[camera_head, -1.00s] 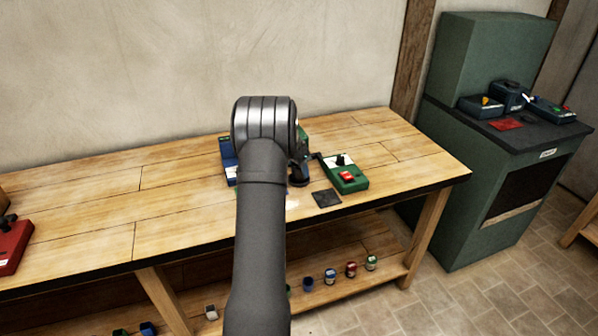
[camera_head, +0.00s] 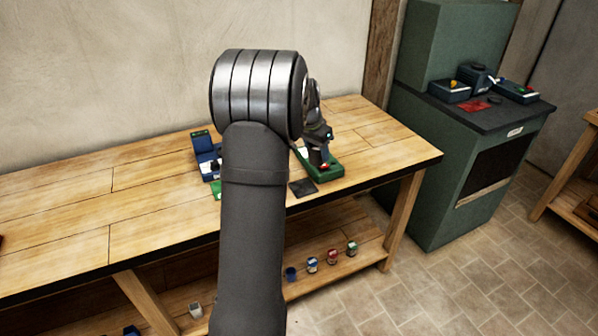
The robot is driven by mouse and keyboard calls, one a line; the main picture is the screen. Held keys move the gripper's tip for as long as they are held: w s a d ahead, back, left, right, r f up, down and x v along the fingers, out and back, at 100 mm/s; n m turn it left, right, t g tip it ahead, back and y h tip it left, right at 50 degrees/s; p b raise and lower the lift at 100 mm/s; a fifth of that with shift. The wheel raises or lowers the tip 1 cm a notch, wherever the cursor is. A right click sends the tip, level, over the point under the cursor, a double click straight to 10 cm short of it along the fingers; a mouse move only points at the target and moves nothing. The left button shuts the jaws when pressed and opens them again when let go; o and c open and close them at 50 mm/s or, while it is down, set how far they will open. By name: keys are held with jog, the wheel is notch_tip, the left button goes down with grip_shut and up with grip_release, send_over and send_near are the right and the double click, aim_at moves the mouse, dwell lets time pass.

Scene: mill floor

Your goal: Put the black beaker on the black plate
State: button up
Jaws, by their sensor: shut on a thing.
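My gripper (camera_head: 318,140) is partly hidden behind my own arm, over the right part of the wooden bench. It is shut on a small dark thing, which looks like the black beaker (camera_head: 318,157). The beaker is in front of a green device and appears to be held above the bench; the exact gap is hard to tell. The black plate (camera_head: 303,188) is a flat dark square on the bench near its front edge. It lies just below and left of the beaker in the picture, and its top looks bare.
A blue device (camera_head: 203,150) and a green square (camera_head: 216,190) are left of my arm. Several small jars stand on the lower shelf. A green cabinet (camera_head: 470,150) stands right of the bench.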

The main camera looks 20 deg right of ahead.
jog(key=s+d, duration=0.2)
jog(key=s, duration=0.5)
jog(key=w+a+f, duration=0.1)
jog(key=w+f, duration=0.1)
jog(key=w, duration=0.1)
jog(key=w+a+f, duration=0.2)
jog(key=w, duration=0.1)
jog(key=w+a+f, duration=0.2)
jog(key=w+f, duration=0.1)
jog(key=shift+w+a, duration=0.15)
jog(key=shift+w, duration=0.1)
jog(key=shift+f, duration=1.95)
jog(key=shift+f, duration=0.1)
jog(key=o, duration=1)
jog(key=shift+f, duration=0.1)
jog(key=shift+o, duration=0.2)
jog(key=v, duration=1.2)
jog(key=shift+r, duration=0.25)
